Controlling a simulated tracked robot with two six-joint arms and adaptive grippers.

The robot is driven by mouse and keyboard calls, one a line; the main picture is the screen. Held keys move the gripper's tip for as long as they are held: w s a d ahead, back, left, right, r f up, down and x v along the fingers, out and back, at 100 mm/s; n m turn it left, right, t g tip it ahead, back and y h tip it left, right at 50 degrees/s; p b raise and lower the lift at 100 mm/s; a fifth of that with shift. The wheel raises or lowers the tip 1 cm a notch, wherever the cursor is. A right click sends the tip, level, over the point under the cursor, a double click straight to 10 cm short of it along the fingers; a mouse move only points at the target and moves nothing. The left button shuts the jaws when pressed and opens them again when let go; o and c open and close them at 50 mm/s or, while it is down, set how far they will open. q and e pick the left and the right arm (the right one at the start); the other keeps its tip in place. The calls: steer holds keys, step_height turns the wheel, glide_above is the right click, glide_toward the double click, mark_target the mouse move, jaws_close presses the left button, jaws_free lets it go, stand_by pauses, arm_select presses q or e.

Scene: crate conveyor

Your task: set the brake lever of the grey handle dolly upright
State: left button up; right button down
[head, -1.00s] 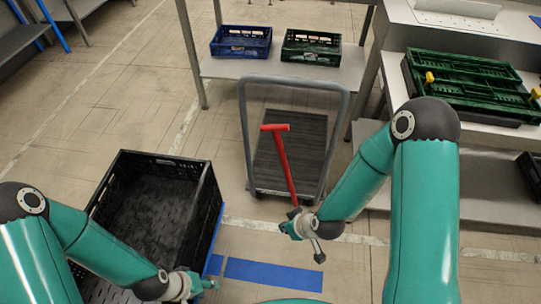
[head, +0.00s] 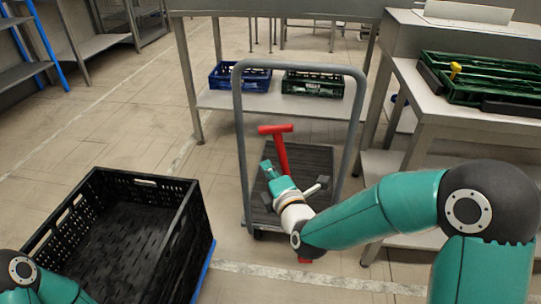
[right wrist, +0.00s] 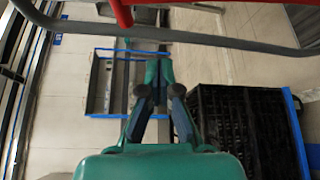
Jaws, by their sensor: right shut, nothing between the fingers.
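The grey handle dolly has a tall grey hoop handle (head: 240,135) and a dark ribbed deck (head: 315,160). Its red brake lever (head: 281,155) has a T-shaped top that leans a little to the left in the head view; its lower part is hidden behind my right gripper and arm. My right gripper (head: 266,168) is shut and empty, in front of the lever at about mid-height. In the right wrist view its fingers (right wrist: 158,68) are together, with a red bar (right wrist: 121,12) and the grey hoop (right wrist: 215,40) beyond. My left gripper is out of view.
An empty black crate (head: 190,215) stands on the floor at left. A blue crate (head: 238,80) and a green crate (head: 312,84) sit on a low shelf behind the dolly. A steel table (head: 440,110) with green crates stands at right.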

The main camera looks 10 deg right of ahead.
steer(key=w+a+f+b, duration=0.1)
steer(key=w, duration=0.7)
arm_select(q)
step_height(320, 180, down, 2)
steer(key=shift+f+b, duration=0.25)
steer(key=shift+b, duration=0.5)
arm_select(e)
steer(key=d, duration=0.2)
steer(key=d+r, duration=0.1)
steer(key=d, duration=0.1)
steer(key=shift+s, duration=0.25)
